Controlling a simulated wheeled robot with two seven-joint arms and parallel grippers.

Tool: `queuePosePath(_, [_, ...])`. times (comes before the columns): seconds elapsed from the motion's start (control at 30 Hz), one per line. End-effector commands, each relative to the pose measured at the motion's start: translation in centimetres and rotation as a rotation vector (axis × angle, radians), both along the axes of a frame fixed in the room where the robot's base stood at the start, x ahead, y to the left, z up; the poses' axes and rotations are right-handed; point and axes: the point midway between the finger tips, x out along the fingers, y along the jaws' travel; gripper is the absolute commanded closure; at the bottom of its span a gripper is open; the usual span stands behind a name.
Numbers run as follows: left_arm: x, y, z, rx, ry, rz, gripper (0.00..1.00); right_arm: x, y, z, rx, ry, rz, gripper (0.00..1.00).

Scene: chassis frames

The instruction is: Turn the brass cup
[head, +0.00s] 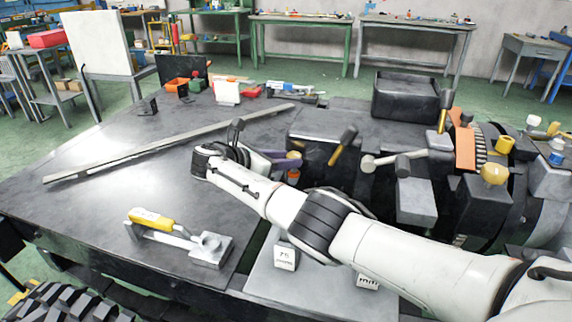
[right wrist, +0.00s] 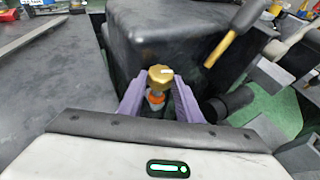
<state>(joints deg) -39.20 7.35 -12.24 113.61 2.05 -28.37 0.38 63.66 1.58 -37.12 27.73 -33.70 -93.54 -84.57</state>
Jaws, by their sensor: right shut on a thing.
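The brass cup (right wrist: 161,73) shows in the right wrist view as a small round gold cap with a pale mark on its top. An orange ring shows just below it. The purple fingers of my right gripper (right wrist: 158,92) stand on either side of it and are shut on it. In the head view my right gripper (head: 285,159) is at the near left edge of the dark machine, and only a bit of brass (head: 294,155) shows at its fingers. My arm hides part of the machine there. My left gripper is not in view.
A long metal bar (head: 170,144) and a yellow-handled clamp (head: 152,219) lie on the table (head: 85,210). The table's left part is mostly clear.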

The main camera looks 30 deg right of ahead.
Motion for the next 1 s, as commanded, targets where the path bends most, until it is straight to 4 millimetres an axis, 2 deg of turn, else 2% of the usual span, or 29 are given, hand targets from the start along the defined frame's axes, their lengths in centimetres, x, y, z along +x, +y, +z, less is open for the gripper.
queuePosePath(0.37, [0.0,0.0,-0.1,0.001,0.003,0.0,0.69,-0.1,0.0,-0.2,0.003,0.003,-0.006,0.91])
queuePosePath(0.4, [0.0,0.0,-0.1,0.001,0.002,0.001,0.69,-0.1,0.0,-0.2,0.003,0.003,-0.006,0.67])
queuePosePath(0.47, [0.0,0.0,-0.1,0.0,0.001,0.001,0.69,-0.1,0.0,-0.2,0.003,0.003,-0.006,0.6])
queuePosePath(0.77, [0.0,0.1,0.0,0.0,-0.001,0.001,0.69,0.0,0.1,0.0,0.001,0.0,-0.003,0.6])
queuePosePath(0.87, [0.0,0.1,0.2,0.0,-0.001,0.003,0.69,-0.1,1.0,0.4,0.001,-0.001,0.0,0.6])
queuePosePath(1.0, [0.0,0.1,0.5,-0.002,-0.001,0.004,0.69,-0.4,3.2,1.4,0.002,-0.001,0.001,0.6])
